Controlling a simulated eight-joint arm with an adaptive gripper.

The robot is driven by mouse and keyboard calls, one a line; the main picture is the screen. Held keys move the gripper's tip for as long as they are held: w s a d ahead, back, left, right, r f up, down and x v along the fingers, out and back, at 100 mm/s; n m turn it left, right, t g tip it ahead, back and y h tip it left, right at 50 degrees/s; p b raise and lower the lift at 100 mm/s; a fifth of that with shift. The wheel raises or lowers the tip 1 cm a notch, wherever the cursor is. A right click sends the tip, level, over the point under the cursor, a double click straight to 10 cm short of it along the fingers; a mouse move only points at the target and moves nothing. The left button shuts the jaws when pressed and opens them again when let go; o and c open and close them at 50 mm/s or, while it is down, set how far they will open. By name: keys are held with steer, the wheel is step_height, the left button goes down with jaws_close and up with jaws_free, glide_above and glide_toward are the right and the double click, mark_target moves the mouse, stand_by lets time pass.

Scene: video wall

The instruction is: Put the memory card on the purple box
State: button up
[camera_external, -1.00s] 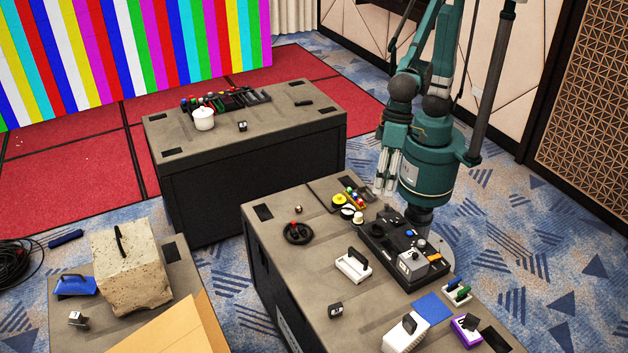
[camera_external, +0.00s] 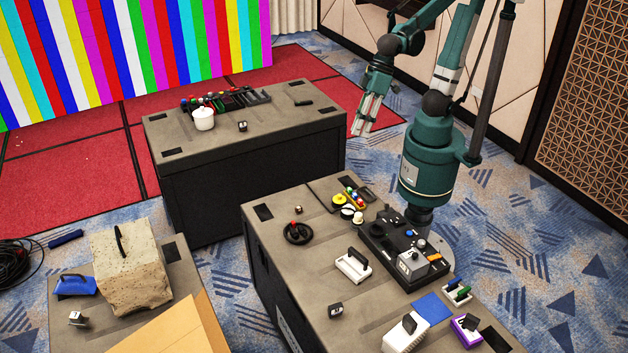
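The purple box (camera_external: 466,328) is a small purple and white box with a dark top, near the front right of the near case. No item is clearly identifiable as the memory card at this size. A flat blue square (camera_external: 433,308) lies beside the purple box, and I cannot tell whether it is the card. My gripper (camera_external: 362,132) hangs in the air between the two cases, high above the near case's far end. Its fingers look apart, with nothing visible between them.
A stone block (camera_external: 130,270) stands at left.

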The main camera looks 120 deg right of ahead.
steer(key=s+d+f+n+t, duration=0.1)
steer(key=s+d+f, duration=0.1)
steer(key=s+d, duration=0.3)
steer(key=s+d+f+n+t+h, duration=0.1)
steer(key=s+d+f+n, duration=0.1)
steer(key=s+d, duration=0.4)
steer(key=shift+s+d+f+n, duration=0.2)
steer(key=shift+d+f+n, duration=0.1)
steer(key=shift+d, duration=1.5)
